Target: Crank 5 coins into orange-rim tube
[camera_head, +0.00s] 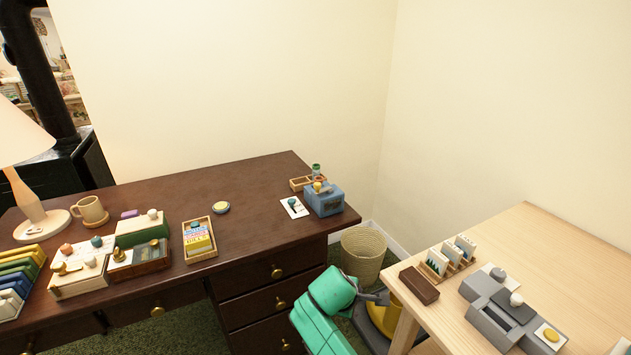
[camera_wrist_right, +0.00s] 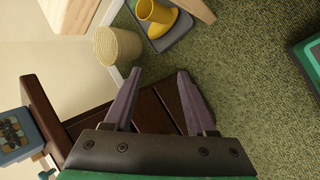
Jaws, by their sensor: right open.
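A blue box (camera_head: 324,201) stands at the right end of the dark desk, with a small round yellow piece (camera_head: 317,186) on top. It is probably the coin machine. In the right wrist view the blue box (camera_wrist_right: 14,148) is at the left edge, with a small teal part (camera_wrist_right: 46,174) beside it. A small green upright thing (camera_head: 316,169) stands behind the box in a wooden tray (camera_head: 298,184). I cannot make out an orange rim or separate coins. My right gripper (camera_wrist_right: 157,72) is open and empty, off the desk's right end, apart from the box. My left gripper is not in view.
Below are a wicker basket (camera_head: 363,254) and yellow boots (camera_wrist_right: 157,17) on a grey tray. A white card (camera_head: 294,208) lies left of the box. The dark desk (camera_head: 262,200) has free room in its middle. A pale wood table (camera_head: 545,255) stands at right.

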